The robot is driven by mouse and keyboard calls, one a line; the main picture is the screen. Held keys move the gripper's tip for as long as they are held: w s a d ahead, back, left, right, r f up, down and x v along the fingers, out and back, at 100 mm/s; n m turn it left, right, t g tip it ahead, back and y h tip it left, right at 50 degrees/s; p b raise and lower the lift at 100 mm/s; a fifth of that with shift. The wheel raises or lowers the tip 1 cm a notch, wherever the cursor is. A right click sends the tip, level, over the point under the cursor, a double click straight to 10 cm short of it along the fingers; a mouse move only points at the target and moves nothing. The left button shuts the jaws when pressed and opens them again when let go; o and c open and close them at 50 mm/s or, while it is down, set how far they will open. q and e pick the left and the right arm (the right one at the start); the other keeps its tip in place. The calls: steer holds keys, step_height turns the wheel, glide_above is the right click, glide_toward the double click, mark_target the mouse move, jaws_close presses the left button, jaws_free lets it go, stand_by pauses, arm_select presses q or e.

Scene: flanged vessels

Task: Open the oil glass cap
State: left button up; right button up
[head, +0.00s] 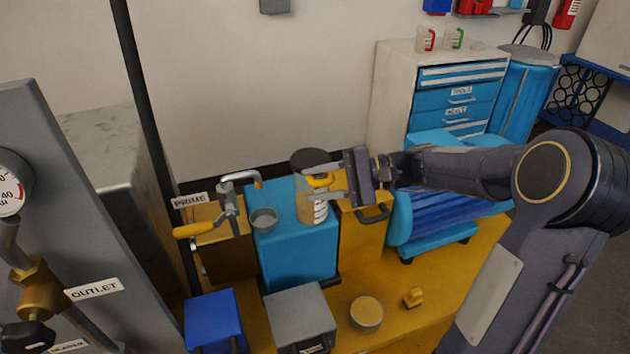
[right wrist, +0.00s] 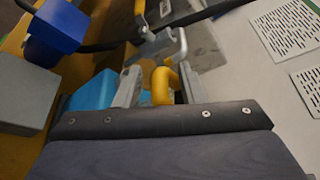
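The oil glass (head: 305,205) is a clear cylinder with amber content and white markings, standing on a blue block in the head view. Its dark round cap (head: 311,158) sits at the top. A yellow curved handle (head: 320,182) shows at the glass's upper right side; a yellow loop also shows in the right wrist view (right wrist: 163,86). My right gripper (head: 322,181) reaches in from the right, its two fingers on either side of the yellow handle. In the wrist view a gap shows between the left finger and the loop. The fingers hide part of the glass. My left gripper is out of view.
Left of the glass stand a small grey cup (head: 263,219) and a priming pump with a yellow lever (head: 193,230). Blue (head: 213,318) and grey (head: 301,316) boxes and a round tin (head: 366,313) are in front. A gauge panel (head: 50,200) is far left.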

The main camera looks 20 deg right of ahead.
steer(key=shift+w+a, duration=0.1)
steer(key=shift+a, duration=0.4)
jaws_close()
